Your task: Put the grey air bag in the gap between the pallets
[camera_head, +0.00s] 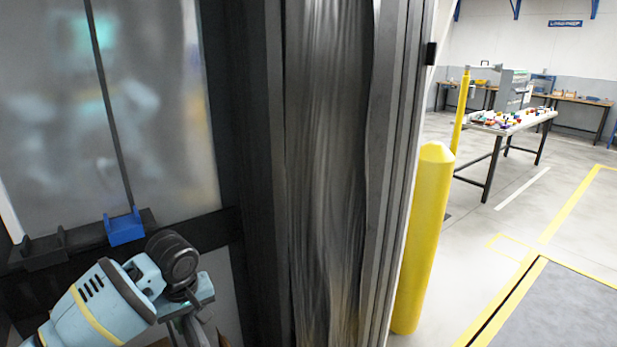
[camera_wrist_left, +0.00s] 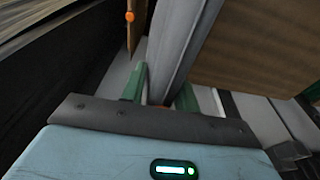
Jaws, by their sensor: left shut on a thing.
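My left gripper (camera_head: 192,328) is at the lower left of the head view, pointing down, with its fingertips low in the frame. In the left wrist view, its green fingers (camera_wrist_left: 160,94) are shut on the grey air bag (camera_wrist_left: 184,42), a flat grey strip running up and away from the fingers. A brown load face (camera_wrist_left: 255,45) stands to the right of the bag, and a narrower brown panel (camera_wrist_left: 136,28) with an orange dot is to its left. The pallets themselves and the bag's far end are not clearly seen. My right gripper is not in view.
A dark door frame and a crinkled grey curtain (camera_head: 330,170) stand close to the right of my left arm. A translucent panel (camera_head: 110,110) with a blue clip (camera_head: 124,227) is behind the arm. A yellow bollard (camera_head: 425,240) and a table (camera_head: 510,122) stand farther right, with open floor.

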